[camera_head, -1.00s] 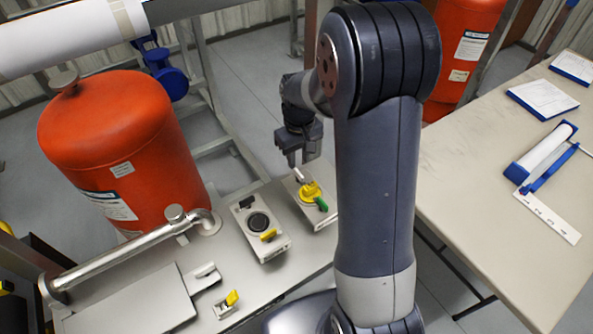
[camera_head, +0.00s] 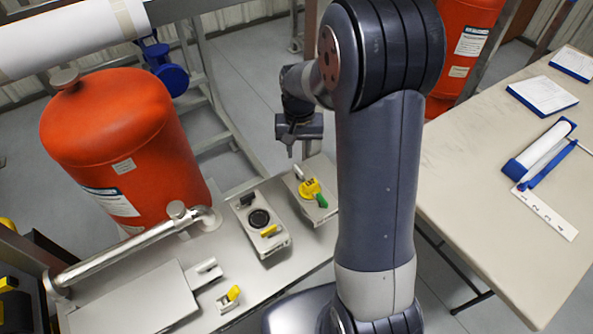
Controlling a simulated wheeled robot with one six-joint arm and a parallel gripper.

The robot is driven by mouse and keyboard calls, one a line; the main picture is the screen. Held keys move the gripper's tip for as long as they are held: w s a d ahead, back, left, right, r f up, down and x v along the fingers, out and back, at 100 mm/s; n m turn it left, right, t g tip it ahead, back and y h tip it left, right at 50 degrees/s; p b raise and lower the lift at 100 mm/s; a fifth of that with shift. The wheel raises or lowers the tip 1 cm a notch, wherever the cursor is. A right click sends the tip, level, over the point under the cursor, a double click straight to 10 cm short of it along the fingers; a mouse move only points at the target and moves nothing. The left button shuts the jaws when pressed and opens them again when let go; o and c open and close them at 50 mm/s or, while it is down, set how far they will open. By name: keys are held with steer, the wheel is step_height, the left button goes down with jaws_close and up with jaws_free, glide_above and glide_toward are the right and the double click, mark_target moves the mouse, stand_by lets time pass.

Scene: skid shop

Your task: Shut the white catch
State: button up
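A small white catch (camera_head: 300,173) stands at the back edge of a grey plate unit, tilted up from it. The same unit carries a yellow knob (camera_head: 309,188) and a green catch (camera_head: 321,201). My gripper (camera_head: 290,151) hangs above and just behind the white catch, apart from it, pointing down. It is seen nearly edge-on, so its finger gap does not show. Nothing shows held in it. My arm hides the area to the right of the unit.
A small yellow-levered latch (camera_head: 230,297) is at the front of the grey bench (camera_head: 196,252). An orange tank (camera_head: 115,145) and a metal pipe stand left; a beige table (camera_head: 480,180) is right.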

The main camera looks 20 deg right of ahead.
steer(key=shift+m, duration=0.3)
steer(key=m, duration=0.6)
steer(key=shift+r, duration=0.4)
steer(key=shift+m, duration=0.5)
steer(key=shift+r+m+p, duration=0.25)
steer(key=shift+m, duration=0.75)
steer(key=shift+r+m+p, duration=0.2)
steer(key=shift+m+p, duration=0.05)
steer(key=shift+m, duration=0.75)
